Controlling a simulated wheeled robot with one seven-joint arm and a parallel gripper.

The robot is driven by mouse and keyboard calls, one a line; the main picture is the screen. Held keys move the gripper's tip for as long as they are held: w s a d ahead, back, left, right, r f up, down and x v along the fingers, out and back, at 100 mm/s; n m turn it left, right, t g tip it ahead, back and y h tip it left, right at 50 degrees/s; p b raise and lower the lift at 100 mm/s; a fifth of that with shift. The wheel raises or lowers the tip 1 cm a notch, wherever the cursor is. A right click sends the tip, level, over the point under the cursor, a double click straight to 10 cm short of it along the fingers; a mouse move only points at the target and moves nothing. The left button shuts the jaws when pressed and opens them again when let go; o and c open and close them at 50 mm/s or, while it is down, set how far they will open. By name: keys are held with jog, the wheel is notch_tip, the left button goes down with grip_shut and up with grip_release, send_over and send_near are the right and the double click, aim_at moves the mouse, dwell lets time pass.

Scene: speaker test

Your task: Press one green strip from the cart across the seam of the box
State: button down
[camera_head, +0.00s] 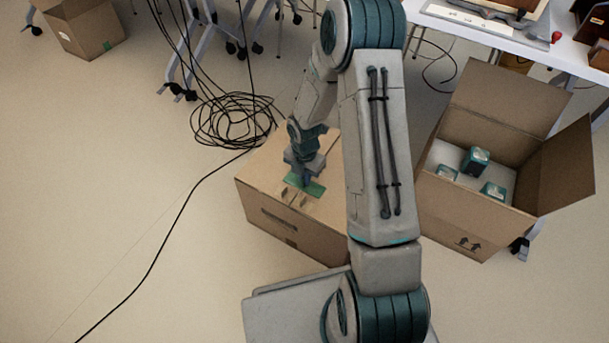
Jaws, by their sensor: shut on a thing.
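The closed cardboard box (273,220) stands on the floor in the middle, left of my arm, which hides its right part. Its top carries printed marks, and a slot shows in its front side. My gripper (304,181) points down over the box top and is shut on a green strip (317,188). The strip lies flat at or just above the top; I cannot tell whether it touches. The seam is hard to make out under the gripper and strip. I cannot make out the cart for certain.
An open cardboard box (465,219) with several dark green-and-white items stands right of my arm. A white table (495,30) is behind it. A coil of black cable (232,120) lies behind the closed box, and one cable runs across the left floor. Another carton (82,30) is far left.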

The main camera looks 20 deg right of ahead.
jog(key=c, duration=1.4)
grip_release()
jog(key=shift+c, duration=0.2)
jog(key=shift+r, duration=0.15)
notch_tip(320, 180, up, 8)
jog(key=p, duration=0.7)
